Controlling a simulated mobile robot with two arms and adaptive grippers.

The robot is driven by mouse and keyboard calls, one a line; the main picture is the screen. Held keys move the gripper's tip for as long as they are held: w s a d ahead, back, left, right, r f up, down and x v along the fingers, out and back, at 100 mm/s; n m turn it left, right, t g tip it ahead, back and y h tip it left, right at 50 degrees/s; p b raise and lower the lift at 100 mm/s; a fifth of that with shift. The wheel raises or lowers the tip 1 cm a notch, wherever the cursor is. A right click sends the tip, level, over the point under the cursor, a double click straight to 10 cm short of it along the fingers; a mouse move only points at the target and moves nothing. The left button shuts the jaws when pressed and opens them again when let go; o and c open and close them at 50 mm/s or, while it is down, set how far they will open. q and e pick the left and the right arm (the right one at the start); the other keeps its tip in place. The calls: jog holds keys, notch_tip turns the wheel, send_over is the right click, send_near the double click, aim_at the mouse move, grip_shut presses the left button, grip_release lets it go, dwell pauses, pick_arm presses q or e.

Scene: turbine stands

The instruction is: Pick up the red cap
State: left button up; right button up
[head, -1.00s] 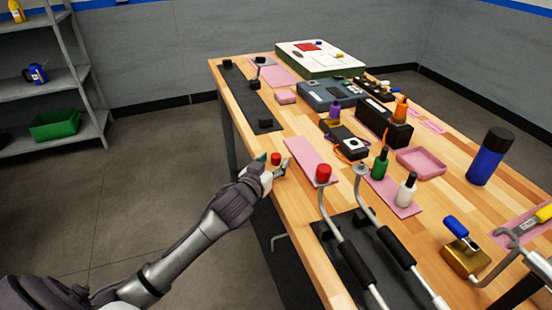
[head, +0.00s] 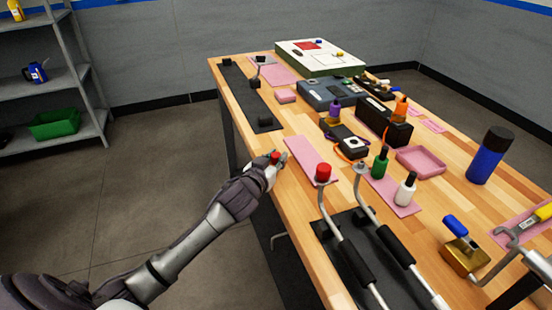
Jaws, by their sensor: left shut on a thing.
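A small red cap (head: 275,156) is between the fingers of my left gripper (head: 277,158), near the left edge of the wooden table. The left gripper is shut on it, and the fingers hide part of its sides. I cannot tell whether the cap still touches the table. Another red cap-like piece (head: 323,172) sits on top of a bent metal rod to the right of the gripper. My right gripper is not in view.
A pink mat (head: 311,160) lies just right of the gripper. Bent rods with black grips (head: 353,262) stand over a dark mat in front. Green (head: 380,164) and white (head: 405,190) bottles stand further right. A shelf (head: 45,80) is at the far left.

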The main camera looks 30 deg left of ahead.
aim_at(276, 154)
pick_arm(q)
notch_tip(276, 154, up, 10)
jog(key=shift+f+p, duration=0.25)
jog(key=shift+p, duration=0.05)
jog(key=shift+r, duration=0.25)
jog(key=shift+o, duration=0.3)
grip_shut()
